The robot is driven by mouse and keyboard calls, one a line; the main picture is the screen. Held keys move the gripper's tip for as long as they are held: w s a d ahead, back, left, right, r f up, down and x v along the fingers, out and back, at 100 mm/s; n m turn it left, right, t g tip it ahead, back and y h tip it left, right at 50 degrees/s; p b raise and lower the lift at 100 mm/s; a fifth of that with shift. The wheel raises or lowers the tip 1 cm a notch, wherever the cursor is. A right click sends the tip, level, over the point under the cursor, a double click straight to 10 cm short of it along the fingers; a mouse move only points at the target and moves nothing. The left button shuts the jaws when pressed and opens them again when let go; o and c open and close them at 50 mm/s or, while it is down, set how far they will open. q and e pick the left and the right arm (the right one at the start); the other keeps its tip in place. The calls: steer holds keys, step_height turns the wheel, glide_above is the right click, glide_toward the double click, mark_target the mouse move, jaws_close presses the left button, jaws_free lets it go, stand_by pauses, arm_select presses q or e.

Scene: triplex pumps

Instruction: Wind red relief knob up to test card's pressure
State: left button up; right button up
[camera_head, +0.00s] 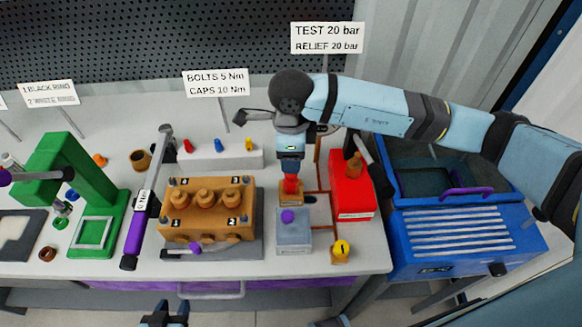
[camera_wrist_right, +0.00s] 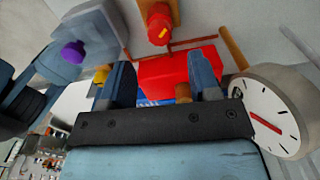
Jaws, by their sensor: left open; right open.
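The test card (camera_head: 327,38) at the back reads TEST 20 bar, RELIEF 20 bar. The red relief knob (camera_head: 290,184) stands on a small orange-brown block below my right gripper (camera_head: 290,167). In the right wrist view the red knob (camera_wrist_right: 158,24) shows ahead of the open, empty right gripper (camera_wrist_right: 163,75), apparently just beyond its fingertips. A white-faced gauge (camera_wrist_right: 285,112) with a red needle is at the right of that view; its reading is too small to tell. My left gripper (camera_head: 165,319) is open at the bottom edge, away from the bench.
A grey block with a purple knob (camera_head: 288,216) is in front of the red knob. A red box (camera_head: 351,189) stands to its right, a yellow knob (camera_head: 341,248) nearer. The brown pump block (camera_head: 208,212) is left, a blue crate (camera_head: 456,240) right. Pipes run between the blocks.

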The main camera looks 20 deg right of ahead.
step_height(320, 180, up, 7)
stand_by(0.3)
stand_by(0.4)
